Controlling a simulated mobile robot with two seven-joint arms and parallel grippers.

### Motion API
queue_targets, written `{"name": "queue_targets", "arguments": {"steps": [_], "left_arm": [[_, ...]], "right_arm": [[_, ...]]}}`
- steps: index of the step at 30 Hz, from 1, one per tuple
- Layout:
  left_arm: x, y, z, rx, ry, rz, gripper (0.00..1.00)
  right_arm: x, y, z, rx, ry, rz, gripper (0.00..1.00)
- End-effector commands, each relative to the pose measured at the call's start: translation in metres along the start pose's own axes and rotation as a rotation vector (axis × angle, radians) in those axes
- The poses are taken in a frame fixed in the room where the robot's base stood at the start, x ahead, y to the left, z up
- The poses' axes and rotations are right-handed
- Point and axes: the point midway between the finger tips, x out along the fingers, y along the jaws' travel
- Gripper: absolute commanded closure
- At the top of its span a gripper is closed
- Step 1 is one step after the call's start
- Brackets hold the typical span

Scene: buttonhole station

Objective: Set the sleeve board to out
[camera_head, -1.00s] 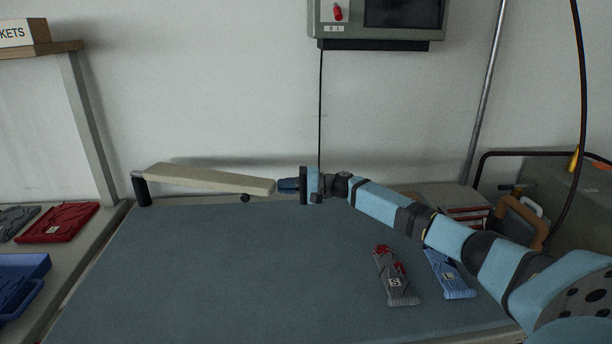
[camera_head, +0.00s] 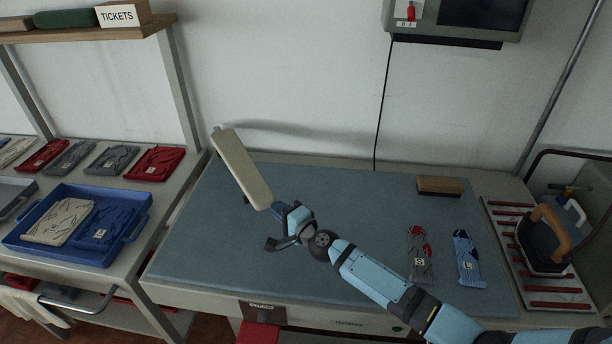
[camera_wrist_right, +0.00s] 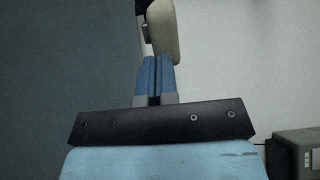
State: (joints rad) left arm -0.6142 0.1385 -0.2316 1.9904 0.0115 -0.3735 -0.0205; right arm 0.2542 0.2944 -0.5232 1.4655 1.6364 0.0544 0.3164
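The sleeve board (camera_head: 243,170) is a long beige padded arm. Its far end is at a post at the back left of the blue-grey table (camera_head: 300,265), and it slants out over the table toward the front right. My right gripper (camera_head: 279,209) is at its free end, with blue fingers close together. In the right wrist view the fingers (camera_wrist_right: 154,78) show side by side, and the end of the board (camera_wrist_right: 165,35) shows just beyond them. I cannot tell whether they touch it. A small dark knob (camera_wrist_right: 145,33) sits beside the board. My left gripper is out of view.
A grey folded piece (camera_head: 420,258) and a blue one (camera_head: 467,257) lie on the table's right side, near a brush-like block (camera_head: 440,186). An iron (camera_head: 545,238) stands on a striped rest at right. A blue tray (camera_head: 125,255) stands on the left shelf.

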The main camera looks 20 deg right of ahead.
Motion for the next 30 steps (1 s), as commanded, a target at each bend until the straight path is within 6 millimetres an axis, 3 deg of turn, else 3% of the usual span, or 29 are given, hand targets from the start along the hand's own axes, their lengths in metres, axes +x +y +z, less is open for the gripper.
{"name": "queue_targets", "arguments": {"steps": [1,3,12,19,30], "left_arm": [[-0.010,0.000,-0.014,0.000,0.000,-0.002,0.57],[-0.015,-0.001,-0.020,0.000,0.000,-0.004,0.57],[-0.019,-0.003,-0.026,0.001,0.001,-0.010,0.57],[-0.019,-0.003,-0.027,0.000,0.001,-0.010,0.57],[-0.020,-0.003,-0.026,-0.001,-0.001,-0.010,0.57]], "right_arm": [[0.006,-0.013,0.013,0.006,0.028,-0.006,1.00],[0.010,-0.011,0.029,0.005,0.058,-0.007,1.00],[0.028,-0.006,0.079,-0.002,0.094,-0.010,1.00],[0.035,-0.007,0.095,-0.004,0.094,-0.011,1.00],[0.036,-0.008,0.098,-0.005,0.094,-0.012,1.00]]}}
